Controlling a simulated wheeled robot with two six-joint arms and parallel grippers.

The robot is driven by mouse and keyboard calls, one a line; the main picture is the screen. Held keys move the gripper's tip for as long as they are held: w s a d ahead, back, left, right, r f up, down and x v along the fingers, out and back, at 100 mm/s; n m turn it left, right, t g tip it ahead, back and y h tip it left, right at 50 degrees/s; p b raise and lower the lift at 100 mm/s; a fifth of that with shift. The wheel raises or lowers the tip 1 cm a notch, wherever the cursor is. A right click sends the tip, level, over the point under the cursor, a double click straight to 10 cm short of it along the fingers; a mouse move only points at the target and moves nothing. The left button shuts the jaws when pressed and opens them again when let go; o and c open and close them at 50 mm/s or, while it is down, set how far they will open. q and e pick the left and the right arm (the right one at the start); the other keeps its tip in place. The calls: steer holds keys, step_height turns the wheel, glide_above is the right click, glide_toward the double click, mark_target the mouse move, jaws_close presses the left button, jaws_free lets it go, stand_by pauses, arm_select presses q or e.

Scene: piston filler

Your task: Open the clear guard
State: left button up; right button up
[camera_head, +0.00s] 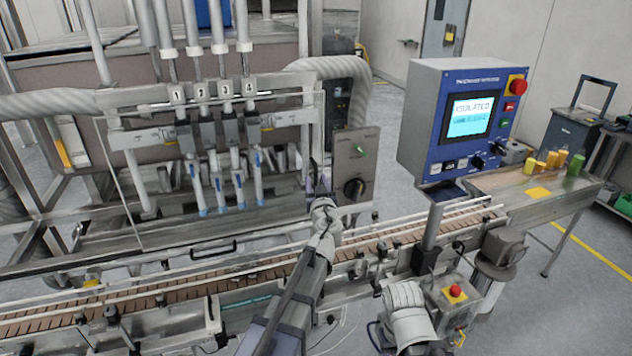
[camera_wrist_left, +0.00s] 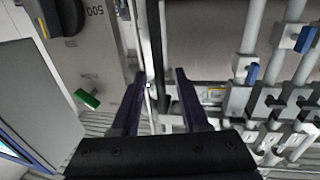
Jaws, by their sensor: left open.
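The clear guard (camera_head: 213,249) is a see-through panel in front of the numbered filling nozzles, and its dark handle shows near its lower edge above the conveyor. Its pane is hard to make out. My left gripper (camera_head: 318,183) is at the right end of the nozzle area, beside the grey switch box. In the left wrist view my left gripper (camera_wrist_left: 157,85) is open, with its two dark fingers spread apart. A thin light upright edge and a dark strip run between the fingers; I cannot tell whether they belong to the guard. My right gripper is not in view.
The grey switch box (camera_head: 355,165) with green and black knobs stands close to the left gripper. A blue control panel (camera_head: 463,120) reads "ISOLATED". The conveyor (camera_head: 190,290) with rails runs along the front. A side table (camera_head: 525,195) holds several small coloured pieces.

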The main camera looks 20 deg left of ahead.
arm_select(q)
steer(key=shift+w+a, duration=0.2)
steer(key=shift+w, duration=0.2)
jaws_close()
stand_by(1.2)
